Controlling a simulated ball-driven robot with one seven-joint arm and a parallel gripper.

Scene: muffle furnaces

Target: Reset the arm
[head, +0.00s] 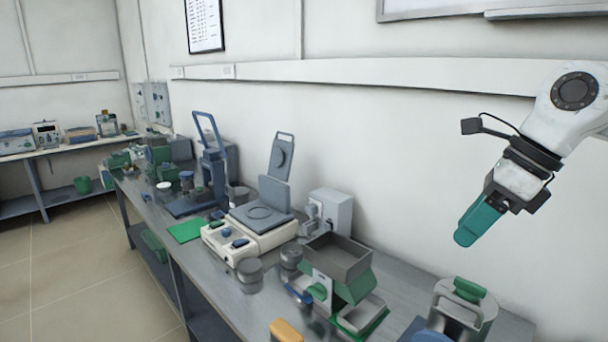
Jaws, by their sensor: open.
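My arm reaches in from the right edge in the head view, bent downward in front of the white wall. My gripper (466,235) hangs at its end with teal fingers pointing down and to the left. It is open, though the fingers overlap from this side and the gap between them is hidden. I see nothing held in it. It is in the air above the right part of the grey bench (410,283), apart from the things there.
A lidded grey canister (462,312) with a green handle stands below my gripper. A grey open box (338,258) on a green stand is left of it. Farther left are a white device with a raised lid (250,235) and a blue upright frame (208,150). Floor (80,270) is clear at left.

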